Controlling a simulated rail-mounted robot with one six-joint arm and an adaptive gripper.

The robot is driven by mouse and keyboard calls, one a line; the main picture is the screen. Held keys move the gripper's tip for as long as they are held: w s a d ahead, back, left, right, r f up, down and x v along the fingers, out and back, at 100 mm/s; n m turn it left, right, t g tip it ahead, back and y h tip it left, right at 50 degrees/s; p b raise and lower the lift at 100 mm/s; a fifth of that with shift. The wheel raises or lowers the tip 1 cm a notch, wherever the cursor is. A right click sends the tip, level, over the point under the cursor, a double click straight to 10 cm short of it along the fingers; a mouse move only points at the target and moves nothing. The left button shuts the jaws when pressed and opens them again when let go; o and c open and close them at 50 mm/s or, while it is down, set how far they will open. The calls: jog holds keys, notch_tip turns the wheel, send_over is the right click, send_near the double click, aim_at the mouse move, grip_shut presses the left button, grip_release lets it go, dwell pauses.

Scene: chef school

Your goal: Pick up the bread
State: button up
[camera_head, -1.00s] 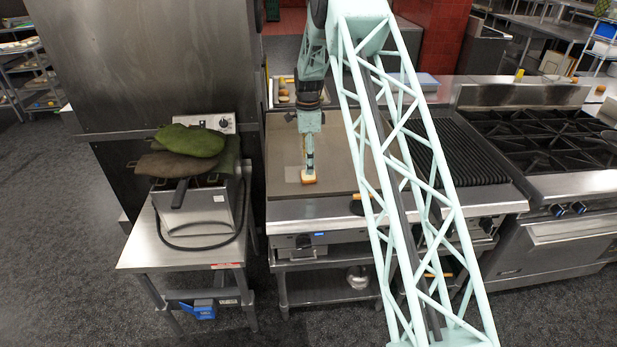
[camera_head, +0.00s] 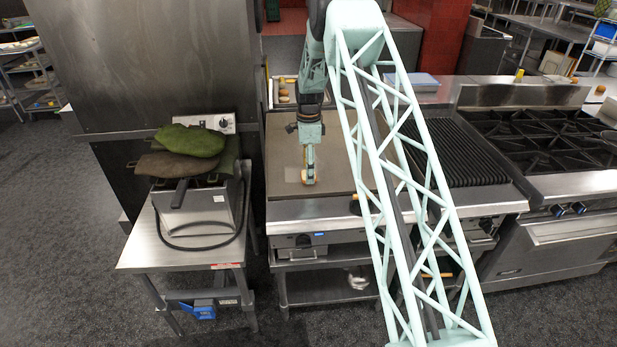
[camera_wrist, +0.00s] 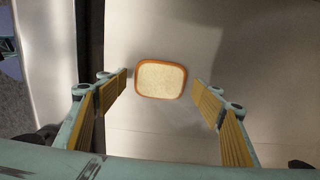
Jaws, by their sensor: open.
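The bread (camera_wrist: 161,79) is a pale slice with a brown crust. In the wrist view it lies between my gripper's two fingers, a little beyond their tips, with a gap on each side. My gripper (camera_wrist: 160,88) is open and empty, with yellow ribbed pads facing inward. In the head view my gripper (camera_head: 309,178) points down over the flat griddle (camera_head: 340,140). There the bread is mostly hidden by the fingers.
A fryer (camera_head: 205,205) with green and brown mitts (camera_head: 190,142) on it stands left of the griddle. A ribbed grill (camera_head: 455,150) and a burner stove (camera_head: 540,135) stand to the right. Small round items (camera_head: 284,92) lie in a tray behind the griddle.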

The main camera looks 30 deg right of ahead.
jog(key=shift+f, duration=0.55)
jog(key=shift+c, duration=0.3)
jog(key=c, duration=0.7)
